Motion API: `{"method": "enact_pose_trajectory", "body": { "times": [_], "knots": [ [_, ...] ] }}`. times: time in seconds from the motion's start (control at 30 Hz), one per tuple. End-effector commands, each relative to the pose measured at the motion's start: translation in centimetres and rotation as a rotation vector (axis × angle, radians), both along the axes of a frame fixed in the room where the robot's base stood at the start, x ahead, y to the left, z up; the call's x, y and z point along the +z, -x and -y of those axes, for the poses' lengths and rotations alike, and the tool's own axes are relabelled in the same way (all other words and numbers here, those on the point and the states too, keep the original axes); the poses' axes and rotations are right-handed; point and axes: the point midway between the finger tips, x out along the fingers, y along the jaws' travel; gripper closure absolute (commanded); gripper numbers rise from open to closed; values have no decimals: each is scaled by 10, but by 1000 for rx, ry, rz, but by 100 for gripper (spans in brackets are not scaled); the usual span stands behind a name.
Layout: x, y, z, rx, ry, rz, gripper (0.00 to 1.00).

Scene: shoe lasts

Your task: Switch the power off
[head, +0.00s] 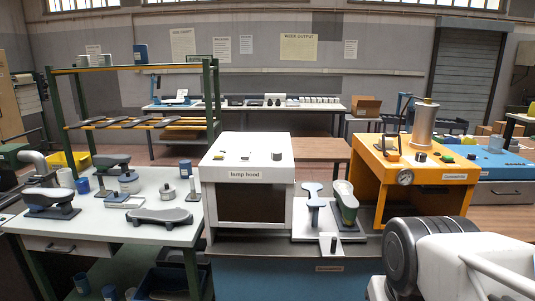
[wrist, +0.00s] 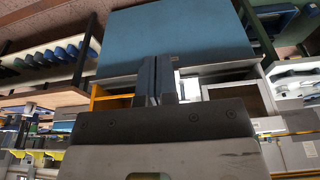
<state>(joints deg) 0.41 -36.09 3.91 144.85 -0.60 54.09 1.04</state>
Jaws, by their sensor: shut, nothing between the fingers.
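A white box labelled "lamp hood" (head: 247,188) stands mid-bench in the head view, with a dark knob (head: 277,155) and small yellow and dark parts on its top. To its right is an orange machine (head: 440,182) with a gauge (head: 404,177), a black knob and green buttons on top. A small white unit (head: 326,247) with an upright black lever (head: 333,243) stands between them in front. I cannot tell which control is the power switch. My gripper (wrist: 156,64) is shut and empty in the wrist view, apart from any control; the head view does not show it.
A white table (head: 140,225) with several shoe lasts is at left. A grey-green last on a stand (head: 346,204) is beside the lever unit. A tall metal cylinder (head: 423,125) tops the orange machine. My white arm fills the lower right. The blue bench front (head: 285,280) is clear.

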Motion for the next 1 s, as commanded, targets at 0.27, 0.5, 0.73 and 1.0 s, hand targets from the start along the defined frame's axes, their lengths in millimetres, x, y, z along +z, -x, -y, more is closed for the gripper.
{"method": "enact_pose_trajectory", "body": {
  "times": [0.27,0.5,0.73,1.0],
  "knots": [
    [18,-22,-4,2,-3,-8,100],
    [48,-61,-11,3,-7,-22,100],
    [79,-103,-20,5,-11,-36,100],
    [110,-153,-33,7,-14,-54,100]
  ]
}}
